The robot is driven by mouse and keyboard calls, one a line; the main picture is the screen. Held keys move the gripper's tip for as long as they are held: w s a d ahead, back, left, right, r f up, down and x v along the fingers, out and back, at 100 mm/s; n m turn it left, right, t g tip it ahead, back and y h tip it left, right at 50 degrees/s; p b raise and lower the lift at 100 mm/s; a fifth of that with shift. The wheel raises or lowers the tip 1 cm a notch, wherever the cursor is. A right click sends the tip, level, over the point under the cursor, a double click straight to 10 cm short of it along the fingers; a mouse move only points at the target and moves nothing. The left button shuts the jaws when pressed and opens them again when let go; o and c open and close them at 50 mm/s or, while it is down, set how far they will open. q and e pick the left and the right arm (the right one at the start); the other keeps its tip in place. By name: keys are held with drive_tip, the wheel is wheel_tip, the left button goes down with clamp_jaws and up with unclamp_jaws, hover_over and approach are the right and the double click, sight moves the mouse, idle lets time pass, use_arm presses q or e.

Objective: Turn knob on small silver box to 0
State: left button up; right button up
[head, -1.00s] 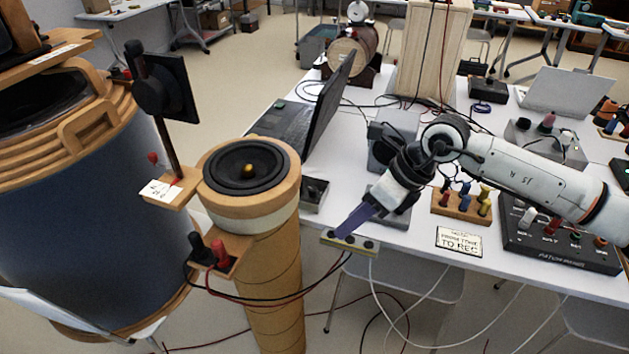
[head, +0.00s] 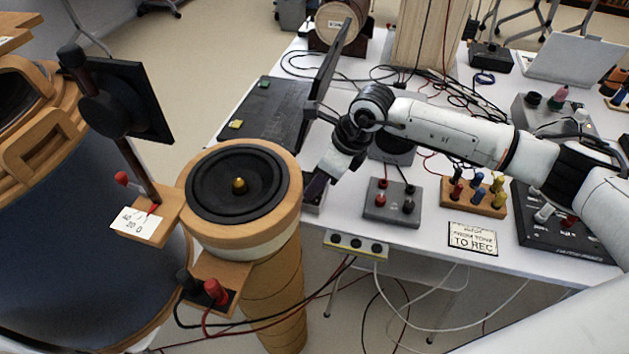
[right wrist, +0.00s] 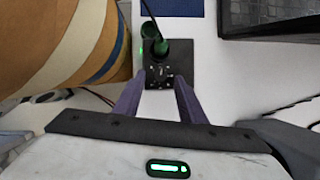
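A small box (right wrist: 172,70) shows in the right wrist view, dark grey there, with pale marks on its top and green-lit plugs at its far end. A knob pointer or setting is too small to read. My right gripper (right wrist: 159,82) is open, its purple fingers either side of the box's near part. I cannot tell whether they touch it. In the head view my right gripper (head: 317,184) is over the box (head: 313,207), between speaker and laptop, and hides most of it. My left gripper is not in view.
The speaker (head: 240,184) on a wooden column stands close left of the gripper. An open laptop (head: 272,112) is behind it. A grey box with red and black posts (head: 392,204) and a sign (head: 473,238) lie to the right. A three-knob strip (head: 356,244) is at the table's front edge.

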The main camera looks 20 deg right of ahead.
drive_tip(key=shift+x, duration=1.1)
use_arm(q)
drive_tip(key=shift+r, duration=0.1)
